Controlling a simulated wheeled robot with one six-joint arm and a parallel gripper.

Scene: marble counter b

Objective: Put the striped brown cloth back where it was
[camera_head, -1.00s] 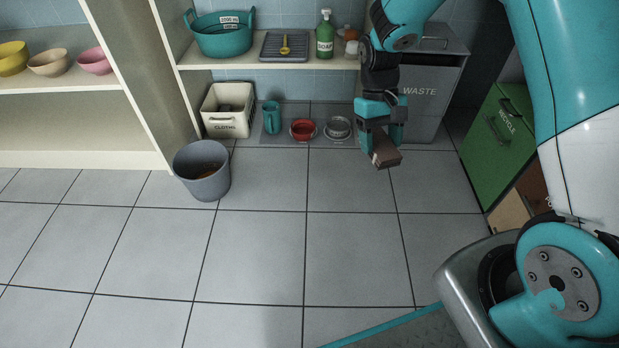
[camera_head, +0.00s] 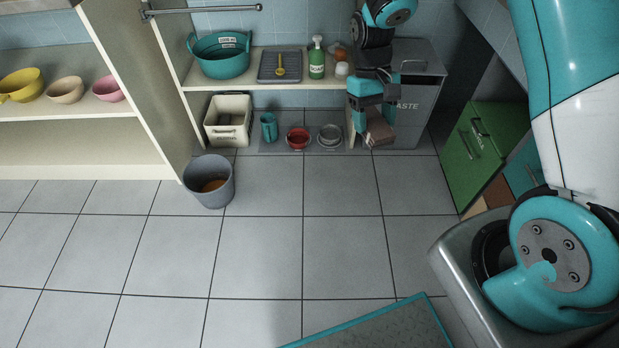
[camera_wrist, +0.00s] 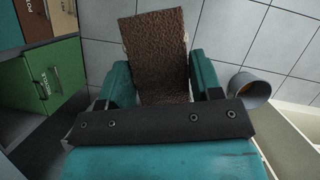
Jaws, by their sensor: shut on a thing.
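The brown cloth (camera_head: 379,133) is held in my gripper (camera_head: 370,113), in front of the grey waste bin's left side and above the floor. In the wrist view the cloth (camera_wrist: 155,42) is a flat, rough brown slab between the two teal fingers of my gripper (camera_wrist: 162,82) and reaches out past them. Stripes cannot be made out. A cream box (camera_head: 228,137), whose label read "CLOTHS" in the earlier frame, stands on the left under the shelf. Its contents are grey and unclear.
Under the shelf are a teal mug (camera_head: 269,127), a red bowl (camera_head: 298,138) and a grey bowl (camera_head: 329,135). The waste bin (camera_head: 413,113) and green recycling bin (camera_head: 486,150) stand right. A grey-blue bucket (camera_head: 209,187) stands on the left floor. The middle floor is clear.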

